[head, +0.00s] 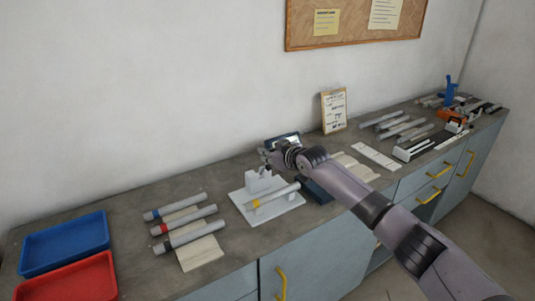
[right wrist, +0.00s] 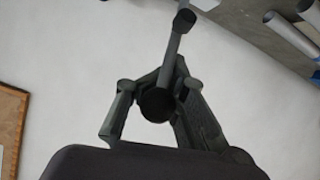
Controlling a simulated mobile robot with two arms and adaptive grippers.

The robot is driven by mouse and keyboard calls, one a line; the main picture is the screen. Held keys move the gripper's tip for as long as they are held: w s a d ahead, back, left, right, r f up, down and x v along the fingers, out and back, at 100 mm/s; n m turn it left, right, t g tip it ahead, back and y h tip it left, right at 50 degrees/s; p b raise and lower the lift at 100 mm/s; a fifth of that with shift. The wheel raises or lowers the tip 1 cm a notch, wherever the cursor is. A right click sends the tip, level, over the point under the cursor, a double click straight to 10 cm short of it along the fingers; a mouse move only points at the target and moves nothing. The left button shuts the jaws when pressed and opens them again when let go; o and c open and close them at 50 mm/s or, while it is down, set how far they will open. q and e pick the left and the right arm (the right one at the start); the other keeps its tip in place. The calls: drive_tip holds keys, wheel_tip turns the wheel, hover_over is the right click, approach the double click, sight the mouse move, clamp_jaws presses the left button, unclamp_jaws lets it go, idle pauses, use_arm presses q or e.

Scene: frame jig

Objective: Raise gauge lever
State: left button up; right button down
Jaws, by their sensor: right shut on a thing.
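The white gauge jig (head: 237,199) stands on the bench, with a grey tube with a yellow band (head: 272,196) lying across it. My right gripper (head: 268,166) is at the top of the jig's upright block, partly hidden by my own wrist. In the right wrist view, my right gripper (right wrist: 155,98) is shut on the dark round knob of the gauge lever (right wrist: 174,52). The lever's thin grey bar runs up from the knob to a small pivot end. In the head view the lever is too small to make out. My left gripper is not in view.
A blue tray (head: 65,243) and a red tray (head: 78,279) sit at the left. Several banded tubes (head: 180,221) lie left of the jig. More tubes (head: 402,126) and a clipboard (head: 334,110) are to the right. Bare bench lies behind the banded tubes.

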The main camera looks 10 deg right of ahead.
drive_tip(key=shift+w+d+r, duration=0.1)
drive_tip(key=shift+d+r, duration=0.1)
drive_tip(key=shift+r, duration=0.2)
drive_tip(key=c, duration=1.7)
unclamp_jaws()
drive_tip(key=shift+d+f, duration=0.1)
drive_tip(key=shift+d, duration=0.05)
drive_tip(key=shift+s, duration=0.25)
drive_tip(key=shift+f, duration=0.1)
drive_tip(key=v, duration=1.2)
